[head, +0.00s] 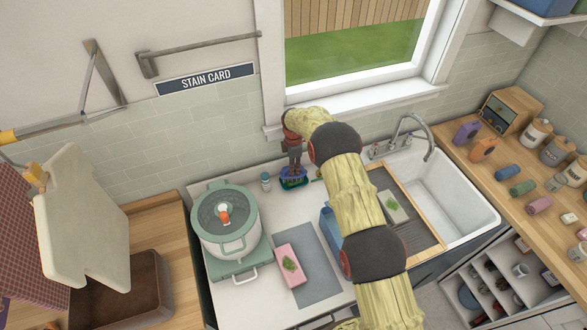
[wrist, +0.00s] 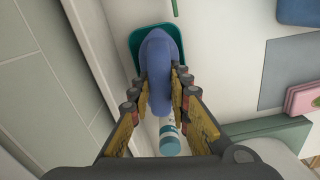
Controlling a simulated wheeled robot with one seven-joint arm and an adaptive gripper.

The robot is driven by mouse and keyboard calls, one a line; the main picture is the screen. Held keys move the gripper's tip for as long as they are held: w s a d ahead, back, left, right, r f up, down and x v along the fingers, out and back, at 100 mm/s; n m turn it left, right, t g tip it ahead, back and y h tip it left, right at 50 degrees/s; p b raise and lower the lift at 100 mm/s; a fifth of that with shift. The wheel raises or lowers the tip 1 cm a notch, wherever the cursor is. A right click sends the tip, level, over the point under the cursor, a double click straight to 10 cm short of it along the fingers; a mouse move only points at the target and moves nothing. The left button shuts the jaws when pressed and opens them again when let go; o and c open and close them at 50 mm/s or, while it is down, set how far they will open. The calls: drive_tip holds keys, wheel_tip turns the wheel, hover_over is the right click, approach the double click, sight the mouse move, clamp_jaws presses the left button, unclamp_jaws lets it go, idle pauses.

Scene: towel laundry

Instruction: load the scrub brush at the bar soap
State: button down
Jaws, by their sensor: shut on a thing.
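My gripper (head: 292,168) is at the back of the white counter, below the window. In the wrist view its two fingers (wrist: 161,78) are shut on the sides of a rounded blue scrub brush (wrist: 160,52). The brush (head: 290,182) is over a teal dish (wrist: 135,38), whose rim shows around its far end. I cannot tell whether the brush touches what is in the dish. The bar soap is not clearly visible; the brush and fingers cover most of the dish.
A small bottle with a teal cap (wrist: 169,146) stands close to my fingers. A lidded pot (head: 225,245) is at the left. The sink (head: 455,200) is at the right.

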idle(0.3)
drive_tip(key=shift+r+p, duration=0.35)
drive_tip(key=shift+r, duration=3.1)
